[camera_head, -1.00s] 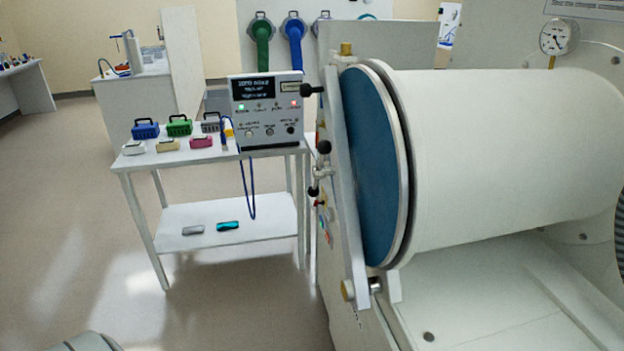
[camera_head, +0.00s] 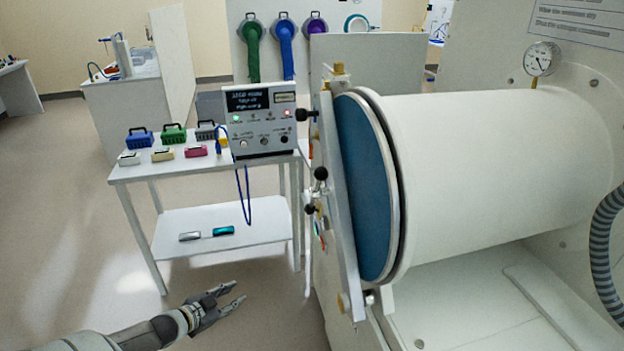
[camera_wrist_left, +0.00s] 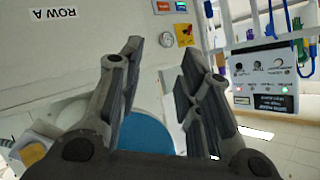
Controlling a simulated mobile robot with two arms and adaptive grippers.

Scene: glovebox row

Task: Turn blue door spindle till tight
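The blue door (camera_head: 362,190) closes the near end of the white cylinder. A pale metal bar (camera_head: 336,200) crosses the front of the door, nearly upright. A spindle handle with black knobs (camera_head: 320,174) sticks out at mid-height in front of the bar. How tight it is cannot be seen. My left gripper (camera_head: 239,293) is open and empty, low over the floor, left of and below the door and apart from it. In the left wrist view the open fingers (camera_wrist_left: 160,62) stand apart with the blue door (camera_wrist_left: 146,132) beyond them. My right gripper is not in view.
A white cart (camera_head: 205,172) left of the door carries a control box (camera_head: 262,130) and several small coloured cases. A blue cable (camera_head: 246,195) hangs from it. A ridged grey hose (camera_head: 603,255) is at the right edge. Floor is clear in front of the cart.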

